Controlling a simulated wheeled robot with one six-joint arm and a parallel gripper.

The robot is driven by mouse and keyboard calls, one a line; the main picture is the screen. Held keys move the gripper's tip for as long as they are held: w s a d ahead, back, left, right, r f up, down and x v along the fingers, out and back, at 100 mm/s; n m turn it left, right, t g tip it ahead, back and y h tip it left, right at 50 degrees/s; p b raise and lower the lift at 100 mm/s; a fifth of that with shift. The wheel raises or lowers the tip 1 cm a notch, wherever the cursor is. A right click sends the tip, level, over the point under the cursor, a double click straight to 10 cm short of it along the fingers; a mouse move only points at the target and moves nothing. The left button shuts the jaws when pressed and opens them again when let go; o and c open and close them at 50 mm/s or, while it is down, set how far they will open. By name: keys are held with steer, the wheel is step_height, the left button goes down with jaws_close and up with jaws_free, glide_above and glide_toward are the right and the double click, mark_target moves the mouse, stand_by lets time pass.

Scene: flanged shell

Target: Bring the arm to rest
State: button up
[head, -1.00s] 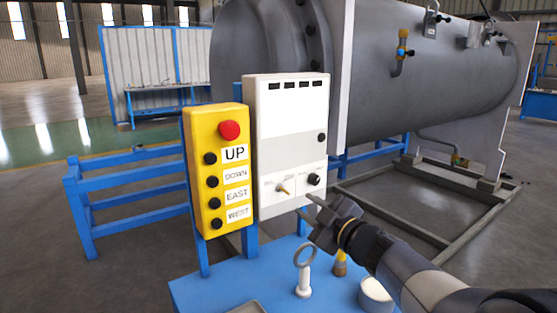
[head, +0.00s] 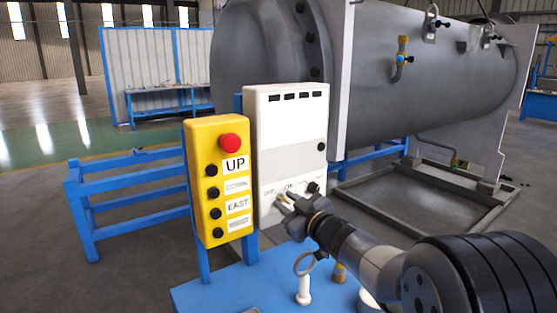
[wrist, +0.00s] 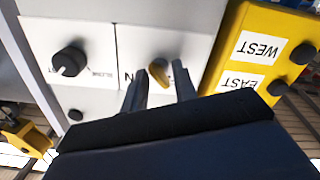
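My gripper (head: 286,202) is in front of the lower part of the white control box (head: 292,130). In the wrist view its two dark fingers (wrist: 160,84) are apart. A yellow rotary switch handle (wrist: 159,74) on the box shows between and just beyond the fingertips. I cannot tell whether either finger touches it. Part of its ON label is hidden by a finger. A black knob (wrist: 69,60) sits beside the switch on the same panel. My forearm reaches in from the lower right in the head view.
A yellow pendant (head: 218,180) with a red button stands just left of the box. Below is a blue table (head: 235,290) with a white ring-topped post (head: 303,285). A large grey tank (head: 430,80) stands behind. Open floor lies at the left.

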steer(key=m+p, duration=0.2)
steer(key=m, duration=0.2)
steer(key=m+p, duration=0.3)
steer(key=m, duration=0.2)
steer(key=m+p, duration=0.3)
steer(key=m, duration=0.1)
steer(key=shift+s+d+m, duration=0.35)
steer(key=shift+s+m, duration=0.05)
steer(key=shift+s+d, duration=0.2)
steer(key=shift+s, duration=0.2)
